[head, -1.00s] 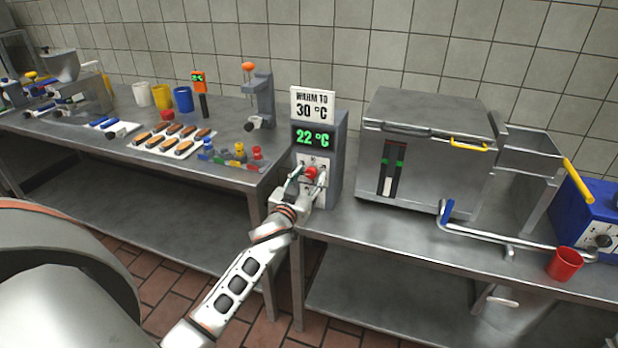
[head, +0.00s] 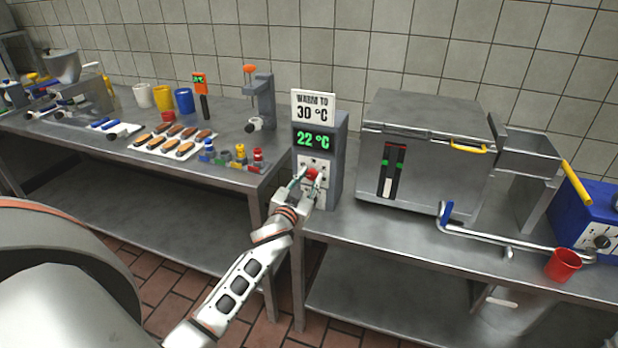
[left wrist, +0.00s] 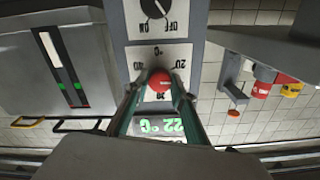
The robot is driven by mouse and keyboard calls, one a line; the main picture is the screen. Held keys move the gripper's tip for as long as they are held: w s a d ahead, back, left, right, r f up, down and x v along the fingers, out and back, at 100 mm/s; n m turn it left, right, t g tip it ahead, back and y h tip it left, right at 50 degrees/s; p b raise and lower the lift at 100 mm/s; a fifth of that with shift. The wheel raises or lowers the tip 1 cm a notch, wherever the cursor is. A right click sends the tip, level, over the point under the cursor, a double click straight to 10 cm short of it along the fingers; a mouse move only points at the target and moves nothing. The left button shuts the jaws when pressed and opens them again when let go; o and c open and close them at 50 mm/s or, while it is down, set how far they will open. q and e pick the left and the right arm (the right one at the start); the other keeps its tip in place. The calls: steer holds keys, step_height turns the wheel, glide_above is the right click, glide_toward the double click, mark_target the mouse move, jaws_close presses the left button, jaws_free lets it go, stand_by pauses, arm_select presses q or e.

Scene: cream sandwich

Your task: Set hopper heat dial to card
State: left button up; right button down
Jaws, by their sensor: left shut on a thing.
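The heat control box (head: 336,150) stands on the counter's left end. Its card (head: 313,106) reads "WARM TO 30 °C" and its green display (head: 313,140) reads 22 °C. The red dial (head: 312,174) sits on the white panel below the display. My left gripper (head: 309,182) is shut on the red dial. In the left wrist view, upside down, the fingers flank the red dial (left wrist: 159,80) and hide part of its scale. An on/off knob (left wrist: 154,6) sits on the panel beyond it. My right gripper is in neither view.
A steel machine (head: 425,145) with a yellow handle stands right of the box. A bent rod (head: 500,237) with a blue grip and a red cup (head: 563,264) are farther right. The left table holds a tray of pastries (head: 148,151) and coloured bottles.

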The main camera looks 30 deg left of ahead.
arm_select(q)
steer(key=m+p, duration=0.1)
steer(key=m, duration=0.3)
steer(key=shift+m, duration=0.3)
steer(key=m+p, duration=0.1)
steer(key=m, duration=0.2)
steer(key=shift+m, duration=0.3)
steer(key=m, duration=0.2)
steer(key=shift+m, duration=0.4)
steer(key=m+p, duration=0.1)
steer(key=m, duration=0.3)
steer(key=shift+m, duration=1.2)
steer(key=o, duration=1.1)
